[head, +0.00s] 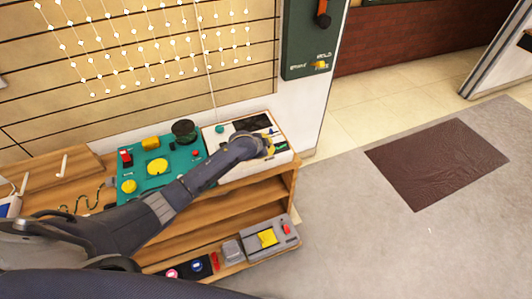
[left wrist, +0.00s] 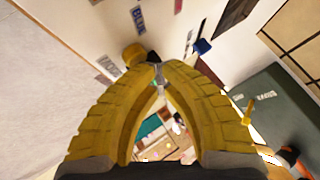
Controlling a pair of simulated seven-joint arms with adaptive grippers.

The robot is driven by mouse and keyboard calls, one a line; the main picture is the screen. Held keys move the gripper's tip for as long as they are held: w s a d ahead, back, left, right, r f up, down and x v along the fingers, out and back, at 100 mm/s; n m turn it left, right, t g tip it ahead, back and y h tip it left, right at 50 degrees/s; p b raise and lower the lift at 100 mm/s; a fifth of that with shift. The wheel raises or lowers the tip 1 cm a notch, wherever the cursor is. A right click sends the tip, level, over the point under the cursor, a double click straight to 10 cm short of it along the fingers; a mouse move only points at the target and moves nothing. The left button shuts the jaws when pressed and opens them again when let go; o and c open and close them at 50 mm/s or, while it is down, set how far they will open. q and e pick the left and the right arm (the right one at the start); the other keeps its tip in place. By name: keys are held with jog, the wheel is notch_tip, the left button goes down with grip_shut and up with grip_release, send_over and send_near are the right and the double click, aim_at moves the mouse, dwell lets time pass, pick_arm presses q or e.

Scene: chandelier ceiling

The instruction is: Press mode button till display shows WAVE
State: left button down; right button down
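A white control box (head: 225,170) with a dark display (head: 250,122) stands at the right end of the wooden bench in the head view. The display's text is too small to read. My left arm reaches over the box, and my left gripper (head: 270,149) is at its right part, partly hidden by my wrist. In the left wrist view the yellow fingers (left wrist: 158,72) meet at the tips with nothing seen held. A yellow knob (left wrist: 134,53) is just beyond the tips; contact cannot be told. A blue part (left wrist: 202,46) is to its right. I cannot tell which part is the mode button.
A teal board (head: 183,165) with yellow, red and black controls is left of the box. A green wall panel (head: 305,45) with a yellow switch (head: 319,65) is above right. A lower shelf holds a grey device (head: 285,235). The floor right of the bench has a brown mat (head: 437,160).

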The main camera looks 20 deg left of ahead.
pick_arm(q)
jog(key=shift+f, duration=0.45)
dwell(0.4)
jog(key=shift+r, duration=0.95)
jog(key=shift+r, duration=2.5)
